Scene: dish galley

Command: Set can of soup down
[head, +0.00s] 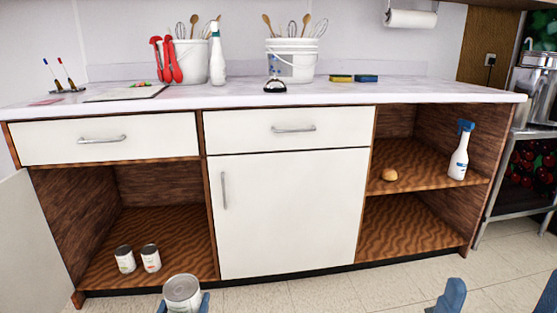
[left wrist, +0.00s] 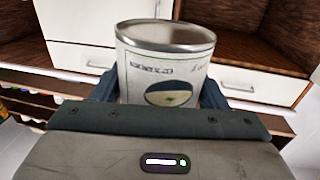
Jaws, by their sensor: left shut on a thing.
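A can of soup (head: 182,291) with a bare metal top and pale label is low in the head view, in front of the cabinet. My left gripper (head: 183,303) is shut on it, one blue finger on each side. In the left wrist view the can (left wrist: 165,70) is upright between the fingers, its label showing a dark round picture. Two similar cans, a left one (head: 125,259) and a right one (head: 151,258), stand on the floor of the open left compartment (head: 185,243). My right gripper (head: 498,296) shows two blue fingers wide apart, with nothing between them.
A closed door (head: 290,215) fills the middle of the cabinet. An opened door (head: 25,240) stands at the far left. The right shelf (head: 420,176) holds a spray bottle (head: 460,150) and a round brown item (head: 389,175). Bare room lies right of the two cans.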

